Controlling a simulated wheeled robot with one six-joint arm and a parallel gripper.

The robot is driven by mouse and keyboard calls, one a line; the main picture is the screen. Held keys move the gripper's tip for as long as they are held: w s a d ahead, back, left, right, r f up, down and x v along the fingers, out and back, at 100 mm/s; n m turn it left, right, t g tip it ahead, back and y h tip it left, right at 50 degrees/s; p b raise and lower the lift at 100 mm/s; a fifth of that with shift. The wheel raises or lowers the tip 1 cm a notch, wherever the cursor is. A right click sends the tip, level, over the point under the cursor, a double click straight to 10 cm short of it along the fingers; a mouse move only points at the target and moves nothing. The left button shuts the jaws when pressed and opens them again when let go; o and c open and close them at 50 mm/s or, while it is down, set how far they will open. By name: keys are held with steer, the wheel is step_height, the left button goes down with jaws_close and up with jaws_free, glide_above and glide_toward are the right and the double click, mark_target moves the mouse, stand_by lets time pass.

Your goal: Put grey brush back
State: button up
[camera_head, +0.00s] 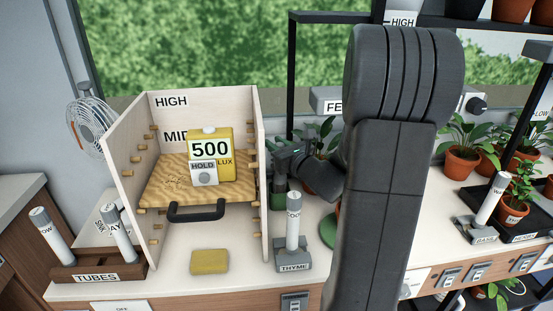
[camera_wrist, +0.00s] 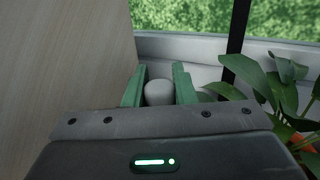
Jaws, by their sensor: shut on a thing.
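In the head view the held thing cannot be made out clearly among the dark and green shapes below my gripper. I cannot tell whether it touches the bench.
The wooden box (camera_head: 261,130) holds a shelf with a yellow lux meter (camera_head: 222,143). A yellow sponge (camera_head: 209,261) lies in front. A labelled tube stands in the THYME stand (camera_head: 293,262). The TUBES rack (camera_head: 98,270) is left. Potted plants (camera_head: 461,160) stand right.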

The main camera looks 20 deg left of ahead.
steer(key=shift+f, duration=2.2)
steer(key=shift+f+b, duration=0.15)
steer(key=shift+b, duration=0.25)
steer(key=o, duration=1)
steer(key=v, duration=1.2)
